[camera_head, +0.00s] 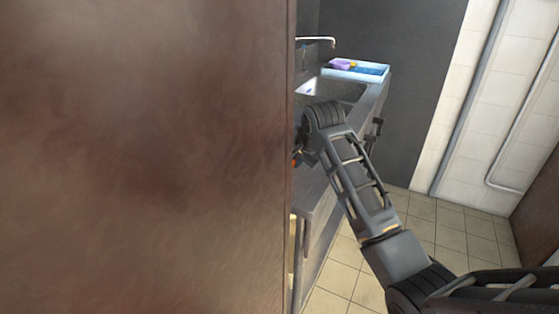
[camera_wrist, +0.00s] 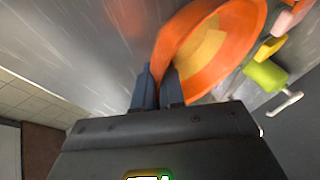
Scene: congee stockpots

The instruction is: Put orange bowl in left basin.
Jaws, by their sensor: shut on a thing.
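The orange bowl (camera_wrist: 236,38) fills the upper right of the wrist view, with a lighter yellow-orange area on it. My gripper (camera_wrist: 158,86) is shut on the bowl's rim, and the bowl is tilted to the view. In the head view only a small orange patch (camera_head: 295,161) shows at the brown edge, and my gripper is mostly hidden there. A metal sink basin (camera_head: 312,87) lies beyond my arm in the head view. Whether it is the left basin I cannot tell, as the brown surface cuts off the view.
A large brown surface (camera_head: 140,150) blocks the left half of the head view. A tap (camera_head: 318,40) and a blue tray (camera_head: 372,74) with purple and yellow items are at the sink. Yellow-green (camera_wrist: 264,76) and pink (camera_wrist: 290,20) things are close beside the bowl. Tiled floor (camera_head: 440,225) is clear at right.

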